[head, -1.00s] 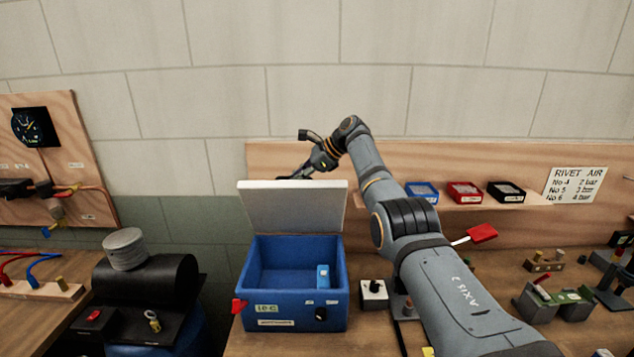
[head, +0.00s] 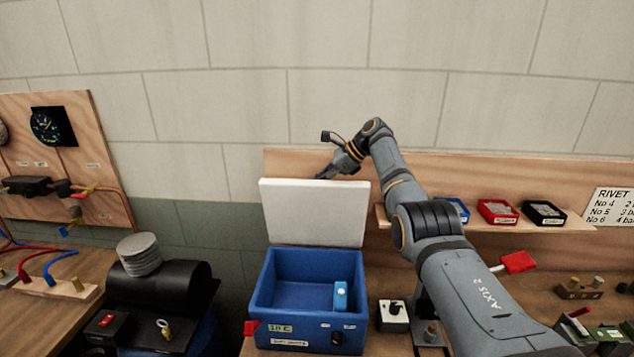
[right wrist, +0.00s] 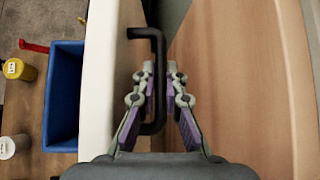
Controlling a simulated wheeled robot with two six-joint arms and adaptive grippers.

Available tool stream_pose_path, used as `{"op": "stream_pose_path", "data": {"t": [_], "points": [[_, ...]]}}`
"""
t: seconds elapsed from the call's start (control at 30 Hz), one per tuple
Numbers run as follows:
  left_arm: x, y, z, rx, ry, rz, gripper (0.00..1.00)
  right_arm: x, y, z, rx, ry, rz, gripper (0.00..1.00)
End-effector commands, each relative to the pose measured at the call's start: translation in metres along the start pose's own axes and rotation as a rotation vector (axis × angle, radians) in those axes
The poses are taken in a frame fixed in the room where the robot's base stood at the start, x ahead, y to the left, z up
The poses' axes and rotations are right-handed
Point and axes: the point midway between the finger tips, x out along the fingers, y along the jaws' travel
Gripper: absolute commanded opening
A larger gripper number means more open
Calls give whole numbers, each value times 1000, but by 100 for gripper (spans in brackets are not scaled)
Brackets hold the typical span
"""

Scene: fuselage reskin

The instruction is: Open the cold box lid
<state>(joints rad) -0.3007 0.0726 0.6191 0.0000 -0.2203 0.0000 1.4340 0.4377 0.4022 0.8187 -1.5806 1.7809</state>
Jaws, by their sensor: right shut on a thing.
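The cold box (head: 300,320) is a blue open-topped box on the bench in the head view. Its white lid (head: 315,212) stands up at the back edge, and the box interior is exposed. My right gripper (head: 325,175) is behind the top of the lid, its fingers partly hidden there. In the right wrist view my right gripper (right wrist: 160,72) is closed around the black bracket handle (right wrist: 143,33) on the lid's outer side. The lid also shows edge-on there (right wrist: 98,85). My left gripper is not in view.
A small blue item (head: 341,296) sits inside the box. A wooden backboard (head: 300,163) rises close behind the lid. Small blue, red (head: 497,211) and black bins sit on a shelf to the right. A switch box (head: 393,316) stands beside the cold box.

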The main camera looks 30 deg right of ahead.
Motion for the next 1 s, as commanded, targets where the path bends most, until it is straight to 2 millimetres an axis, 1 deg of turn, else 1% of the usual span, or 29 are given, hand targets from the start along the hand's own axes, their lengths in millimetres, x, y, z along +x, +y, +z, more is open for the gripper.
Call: {"op": "stream_pose_path", "data": {"t": [0.03,0.07,0.13,0.37,0.47,0.57,0.8,0.9,1.0], "points": [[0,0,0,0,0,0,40,1,1,-3,3,4,3,0],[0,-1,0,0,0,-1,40,1,1,-3,3,4,3,11],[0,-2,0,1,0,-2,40,1,0,-3,3,4,3,20],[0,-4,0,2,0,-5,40,0,0,-1,1,1,1,20],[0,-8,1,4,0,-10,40,-3,0,-1,1,0,0,20],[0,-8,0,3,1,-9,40,-16,-1,-1,1,0,-1,20],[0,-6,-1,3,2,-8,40,-75,-2,-1,2,0,-3,20],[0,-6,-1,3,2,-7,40,-95,-1,-2,2,0,-1,20],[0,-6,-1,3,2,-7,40,-110,-2,-2,4,0,0,20]]}}
